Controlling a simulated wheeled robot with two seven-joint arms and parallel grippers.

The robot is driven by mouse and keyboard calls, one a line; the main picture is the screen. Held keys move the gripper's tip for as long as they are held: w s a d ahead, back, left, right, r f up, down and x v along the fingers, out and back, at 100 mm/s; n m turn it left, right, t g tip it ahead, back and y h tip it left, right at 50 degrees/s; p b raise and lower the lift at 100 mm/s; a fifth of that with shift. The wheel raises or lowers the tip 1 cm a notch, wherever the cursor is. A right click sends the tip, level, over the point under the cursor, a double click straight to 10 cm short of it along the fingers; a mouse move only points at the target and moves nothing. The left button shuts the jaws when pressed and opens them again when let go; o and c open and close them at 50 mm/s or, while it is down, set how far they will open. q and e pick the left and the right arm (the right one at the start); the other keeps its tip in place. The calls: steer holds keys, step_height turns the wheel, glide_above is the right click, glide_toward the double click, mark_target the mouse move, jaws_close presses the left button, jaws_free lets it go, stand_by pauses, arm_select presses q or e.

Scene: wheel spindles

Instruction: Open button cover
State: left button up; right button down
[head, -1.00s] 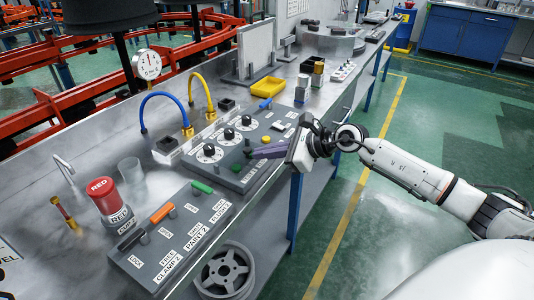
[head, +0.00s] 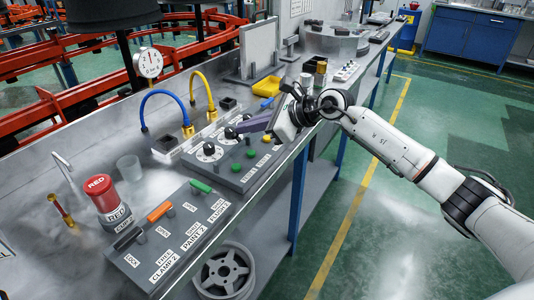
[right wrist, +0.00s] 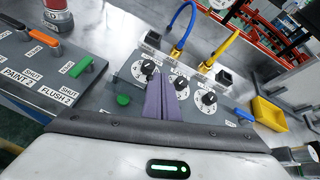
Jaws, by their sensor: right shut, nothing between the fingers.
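A red button unit (head: 105,200) marked RED stands upright at the left of the bench; part of it shows in the right wrist view (right wrist: 57,14). A clear, empty-looking cylinder (head: 130,169) stands just behind and right of it. I cannot tell whether this is the button cover. My right gripper (head: 241,128) is above the grey dial panel, far right of the red button. Its purple fingers are together and empty. In the right wrist view the fingers (right wrist: 160,99) point at the dials (right wrist: 147,69). My left gripper is not in view.
A grey lever panel (head: 170,235) lies along the front edge. Blue (head: 160,94) and yellow (head: 204,78) hoses arch behind the dials. A green knob (right wrist: 123,100) is near the fingers. A yellow bin (head: 267,86) sits farther back.

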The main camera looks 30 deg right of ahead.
steer(key=shift+w+a+r, duration=0.25)
steer(key=shift+w+a, duration=0.05)
steer(key=shift+w, duration=0.2)
steer(key=shift+w+a+r, duration=0.25)
steer(key=shift+w+a, duration=0.05)
steer(key=shift+w, duration=0.2)
steer(key=shift+w+a+r, duration=0.15)
steer(key=shift+w+a, duration=0.15)
steer(key=shift+w, duration=0.25)
